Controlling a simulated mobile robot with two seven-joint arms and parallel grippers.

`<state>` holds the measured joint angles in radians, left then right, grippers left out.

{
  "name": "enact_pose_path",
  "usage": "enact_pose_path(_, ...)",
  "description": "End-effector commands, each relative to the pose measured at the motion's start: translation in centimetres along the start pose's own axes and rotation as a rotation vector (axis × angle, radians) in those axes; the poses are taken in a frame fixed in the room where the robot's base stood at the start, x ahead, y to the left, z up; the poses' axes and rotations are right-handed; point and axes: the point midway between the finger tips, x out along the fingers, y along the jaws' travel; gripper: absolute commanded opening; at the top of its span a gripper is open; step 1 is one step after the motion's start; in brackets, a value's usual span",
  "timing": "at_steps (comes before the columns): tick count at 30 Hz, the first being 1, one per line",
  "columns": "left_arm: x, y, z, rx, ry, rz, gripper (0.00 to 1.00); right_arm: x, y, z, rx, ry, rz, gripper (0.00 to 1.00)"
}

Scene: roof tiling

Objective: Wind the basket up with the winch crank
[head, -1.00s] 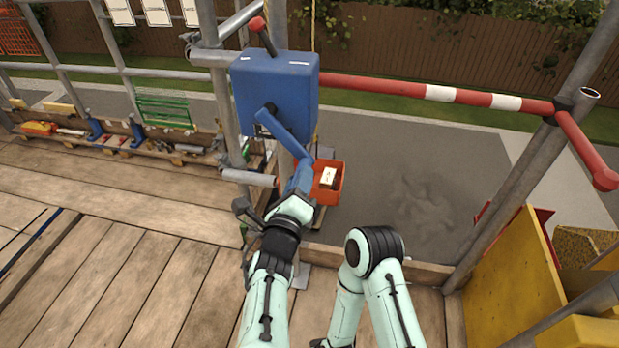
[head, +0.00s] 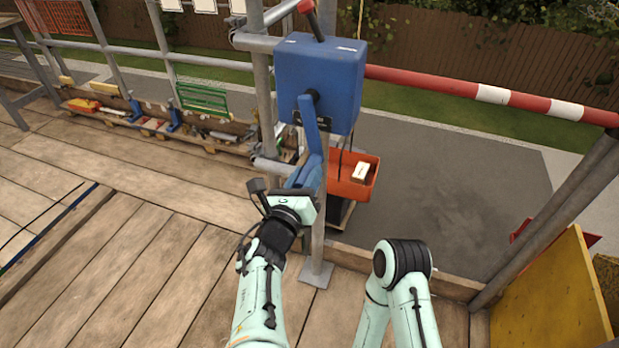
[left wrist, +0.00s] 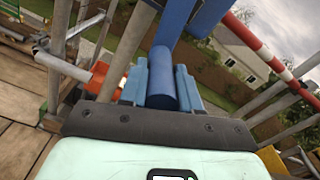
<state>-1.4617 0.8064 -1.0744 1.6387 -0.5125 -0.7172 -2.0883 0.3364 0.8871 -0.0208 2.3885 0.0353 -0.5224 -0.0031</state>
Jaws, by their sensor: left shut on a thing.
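The blue winch box (head: 320,80) is clamped to a steel scaffold post, with a red-tipped lever on its top. Its blue crank arm (head: 311,125) hangs down from the hub toward my left gripper (head: 304,178). In the left wrist view the blue jaws (left wrist: 162,85) are shut around the crank's round blue handle (left wrist: 162,78). The orange basket (head: 352,178) hangs below and behind the winch, with a pale block (head: 361,172) in it. My right arm shows at the bottom, but its gripper is out of view.
A red and white rail (head: 480,92) crosses at the right of the winch. The plank deck (head: 140,240) is clear at left.

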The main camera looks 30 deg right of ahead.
Motion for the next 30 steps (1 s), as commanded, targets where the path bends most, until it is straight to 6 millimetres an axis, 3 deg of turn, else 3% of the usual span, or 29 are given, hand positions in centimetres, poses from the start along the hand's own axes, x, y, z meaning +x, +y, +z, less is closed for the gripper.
enact_pose_path(10, -0.1, 0.5, 0.2, 0.002, -0.002, 0.009, 0.00, 0.0, 0.0, 0.1, 0.000, -0.001, 0.000, 0.43)
enact_pose_path(11, -0.1, 0.5, 0.2, 0.001, -0.002, 0.009, 0.38, 0.0, 0.0, 0.0, 0.000, -0.001, 0.000, 0.43)
enact_pose_path(12, -0.1, 0.4, 0.2, 0.001, -0.003, 0.009, 0.51, 0.0, 0.0, 0.0, 0.000, -0.001, 0.000, 0.43)
enact_pose_path(13, -0.1, 0.4, 0.2, 0.001, -0.003, 0.008, 0.57, 0.0, 0.0, 0.0, 0.000, -0.001, 0.000, 0.43)
enact_pose_path(25, -0.2, 0.2, 0.2, 0.000, -0.003, 0.005, 0.57, 0.0, 0.0, 0.0, -0.001, 0.000, -0.001, 0.43)
enact_pose_path(30, -1.7, 0.1, 0.3, -0.001, -0.002, 0.005, 0.57, -0.3, -0.3, -0.3, -0.004, 0.012, -0.006, 0.43)
